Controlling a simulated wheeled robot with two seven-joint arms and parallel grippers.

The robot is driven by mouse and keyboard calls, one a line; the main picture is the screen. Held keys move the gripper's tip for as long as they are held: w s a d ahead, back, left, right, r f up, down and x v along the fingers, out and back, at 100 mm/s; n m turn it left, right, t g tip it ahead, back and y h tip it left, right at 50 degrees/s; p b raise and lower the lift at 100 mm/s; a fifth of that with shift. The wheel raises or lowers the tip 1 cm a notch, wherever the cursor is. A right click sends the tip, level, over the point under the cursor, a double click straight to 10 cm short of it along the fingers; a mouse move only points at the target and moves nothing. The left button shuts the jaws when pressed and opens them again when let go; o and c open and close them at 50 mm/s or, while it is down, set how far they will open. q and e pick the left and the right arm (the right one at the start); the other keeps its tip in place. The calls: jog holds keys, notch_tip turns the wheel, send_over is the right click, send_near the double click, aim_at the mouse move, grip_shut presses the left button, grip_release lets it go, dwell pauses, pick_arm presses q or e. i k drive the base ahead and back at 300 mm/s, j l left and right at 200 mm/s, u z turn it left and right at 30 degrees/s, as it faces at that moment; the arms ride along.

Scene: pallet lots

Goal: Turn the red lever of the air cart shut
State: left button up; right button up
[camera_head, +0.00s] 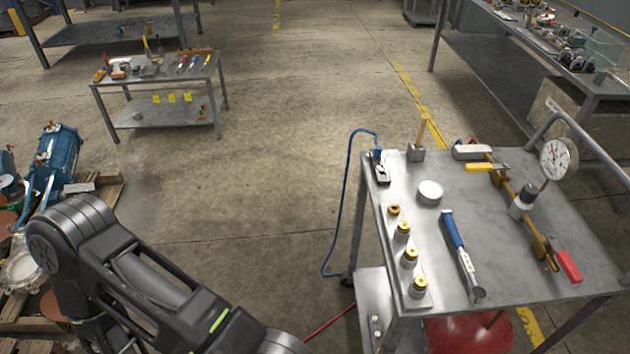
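The air cart (455,285) is a grey metal cart at the right of the head view. A brass pipe assembly (537,237) runs along the right part of its top. The red lever (569,266) sits at the near end of this pipe, close to the cart's right front corner, and points toward the lower right. My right arm and gripper do not show.
A red tank (470,334) sits below.

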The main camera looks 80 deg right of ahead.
aim_at(574, 277)
jog(key=z, duration=4.4)
